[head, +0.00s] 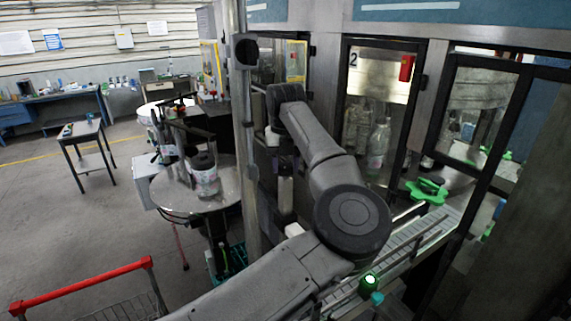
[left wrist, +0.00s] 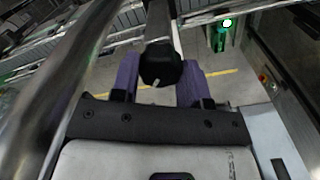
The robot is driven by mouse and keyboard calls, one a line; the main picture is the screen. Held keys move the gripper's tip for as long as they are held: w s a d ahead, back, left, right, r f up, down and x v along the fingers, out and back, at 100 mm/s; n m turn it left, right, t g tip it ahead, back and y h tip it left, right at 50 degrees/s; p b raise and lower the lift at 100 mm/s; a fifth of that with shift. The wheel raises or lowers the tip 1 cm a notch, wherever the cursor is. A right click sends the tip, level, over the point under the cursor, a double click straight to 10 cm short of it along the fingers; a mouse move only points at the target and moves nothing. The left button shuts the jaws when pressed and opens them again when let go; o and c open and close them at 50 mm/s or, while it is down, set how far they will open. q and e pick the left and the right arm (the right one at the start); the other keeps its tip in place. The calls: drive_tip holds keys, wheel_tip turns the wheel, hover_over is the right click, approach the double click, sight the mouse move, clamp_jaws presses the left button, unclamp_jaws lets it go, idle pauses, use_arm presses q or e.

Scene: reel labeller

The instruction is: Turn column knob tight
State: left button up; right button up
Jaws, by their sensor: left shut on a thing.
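The black column knob (left wrist: 160,66), with a small pale pointer mark on its face, shows in the left wrist view. It sits between the two purple fingers of my left gripper (left wrist: 159,70), which is shut on it. A grey bar (left wrist: 159,22) runs up from behind the knob. In the head view my left arm reaches up and away to the upright metal column (head: 243,150). The knob cannot be made out there, and the fingers are not clear. My right gripper is in neither view.
A round metal table (head: 222,205) with a labelled jar (head: 204,175) stands left of the column. Machine doors and a conveyor (head: 425,230) lie to the right. A red-handled cart (head: 85,288) is at the lower left. A metal post (left wrist: 75,80) passes close by in the wrist view.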

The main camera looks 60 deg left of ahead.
use_arm(q)
drive_tip(key=m+b, duration=0.2)
drive_tip(key=b, duration=0.1)
drive_tip(key=shift+f, duration=0.25)
drive_tip(key=shift+r+m, duration=0.2)
drive_tip(key=shift+m, duration=0.2)
drive_tip(key=o, duration=0.9)
drive_tip(key=shift+r, duration=0.1)
